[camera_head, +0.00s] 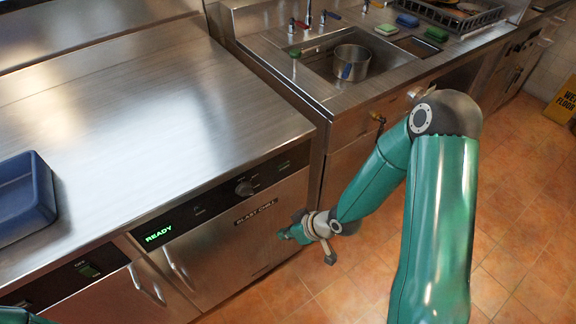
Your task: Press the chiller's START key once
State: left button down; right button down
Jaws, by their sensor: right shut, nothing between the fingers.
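The blast chiller (222,252) is a steel cabinet under the counter, with a black panel along its upper front. A green READY shows on its display (159,233), and a dark round knob (244,188) sits further right. Small panel markings lie near the knob and at the panel's right end; they are too small to read, so I cannot tell which is the START key. My right gripper (281,235) is shut and empty, in front of the chiller's right side and below the panel. I cannot tell if it touches the front. My left gripper is out of view.
A blue tray (48,213) sits on the steel counter (150,110) at left. Door handles (178,268) stick out below the panel. A sink (318,68) with a steel pot (351,64) is behind. Open tiled floor (525,220) lies to the right.

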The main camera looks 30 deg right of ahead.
aim_at(284, 167)
jog(key=w+d+r+n+t, duration=0.1)
jog(key=d+r+n+t, duration=0.1)
jog(key=d+r+n, duration=0.3)
jog(key=d+r, duration=0.3)
jog(key=d, duration=0.1)
jog(key=shift+w+d+t+h, duration=0.15)
jog(key=shift+w+t+h, duration=0.15)
jog(key=shift+w+h, duration=0.1)
jog(key=shift+w+r, duration=0.1)
jog(key=w+p, duration=0.2)
jog(key=w, duration=0.6)
jog(key=shift+w+a, duration=0.25)
jog(key=shift+a, duration=0.1)
dwell(0.6)
jog(key=shift+w+r, duration=0.1)
jog(key=shift+w, duration=0.1)
jog(key=shift+w+p, duration=0.15)
jog(key=shift+p, duration=0.15)
